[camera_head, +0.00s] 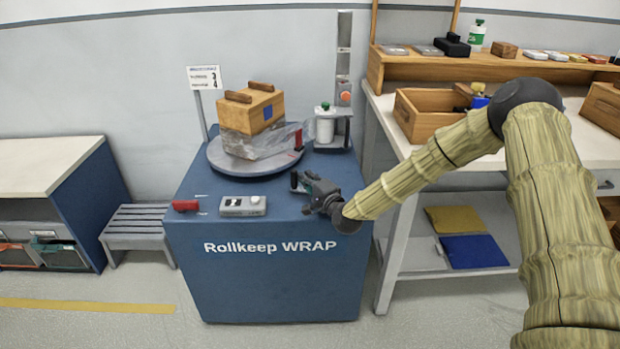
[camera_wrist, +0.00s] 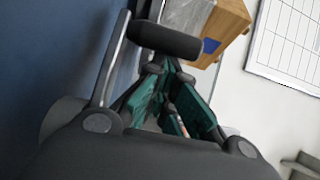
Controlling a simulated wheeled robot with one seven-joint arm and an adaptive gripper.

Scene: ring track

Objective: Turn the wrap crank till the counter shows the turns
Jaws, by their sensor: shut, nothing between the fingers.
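The blue Rollkeep WRAP machine (camera_head: 270,285) stands in the middle of the head view. On its turntable (camera_head: 222,166) a wooden crate (camera_head: 252,108) sits with clear film around its lower part. A dark upright crank handle (camera_head: 294,181) shows at the machine's top right; a dark cylinder, apparently this handle (camera_wrist: 165,40), lies just beyond my fingertips in the wrist view. My gripper (camera_head: 309,186) is shut and empty beside the handle; I cannot tell whether they touch. A small grey box (camera_head: 243,206) has a display too small to read. A sign (camera_head: 205,77) shows 3 above 4.
A red part (camera_head: 185,205) sits at the machine's front left. A post (camera_head: 344,60) with a white bottle (camera_head: 325,124) stands behind the handle. A workbench (camera_head: 395,150) with an open wooden box (camera_head: 425,120) is at right. A slatted stool (camera_head: 137,228) stands at left.

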